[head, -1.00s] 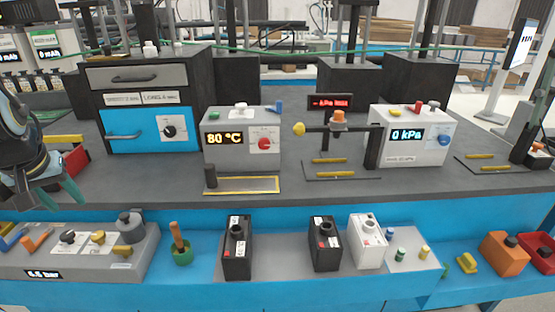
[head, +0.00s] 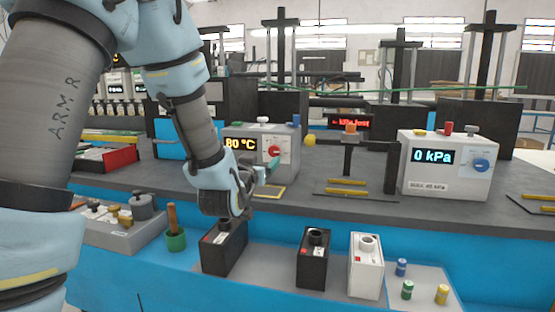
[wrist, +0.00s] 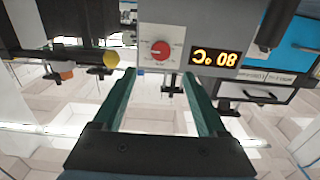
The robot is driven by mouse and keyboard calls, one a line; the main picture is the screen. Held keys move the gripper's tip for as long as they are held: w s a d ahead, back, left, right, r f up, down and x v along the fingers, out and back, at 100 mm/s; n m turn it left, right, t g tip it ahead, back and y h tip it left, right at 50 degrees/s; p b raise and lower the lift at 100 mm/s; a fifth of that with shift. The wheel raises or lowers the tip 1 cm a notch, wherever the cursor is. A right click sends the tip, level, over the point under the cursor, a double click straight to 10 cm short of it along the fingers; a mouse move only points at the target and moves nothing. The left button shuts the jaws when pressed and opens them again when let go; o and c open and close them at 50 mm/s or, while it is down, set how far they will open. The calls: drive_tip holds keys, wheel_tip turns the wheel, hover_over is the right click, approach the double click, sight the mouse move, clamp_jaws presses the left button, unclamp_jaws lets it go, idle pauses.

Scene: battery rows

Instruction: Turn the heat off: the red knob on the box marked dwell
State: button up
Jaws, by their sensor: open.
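The red knob (head: 275,151) is on a white plate on the front of a grey box (head: 237,131) with a yellow "80 °C" display. No "dwell" marking on this box is readable. The wrist view shows the scene upside down, with the red knob (wrist: 160,50) between and beyond my fingertips. My gripper (wrist: 160,80) is open and empty, its teal fingers pointing at the box front, apart from the knob. In the head view my gripper (head: 268,170) is in front of and just below the knob, partly hidden by my wrist.
A pressure box (head: 447,170) showing "0 kPa" with a blue knob (head: 481,165) stands to the right. Black batteries (head: 313,260) and a white one (head: 366,265) stand on the lower front ledge.

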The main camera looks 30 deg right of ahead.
sight(273, 150)
drive_tip(key=p+x, duration=0.1)
drive_tip(key=x, duration=0.8)
drive_tip(key=shift+w+d+p, duration=0.15)
drive_tip(key=shift+w+p, duration=0.05)
drive_tip(key=shift+p, duration=0.2)
clamp_jaws()
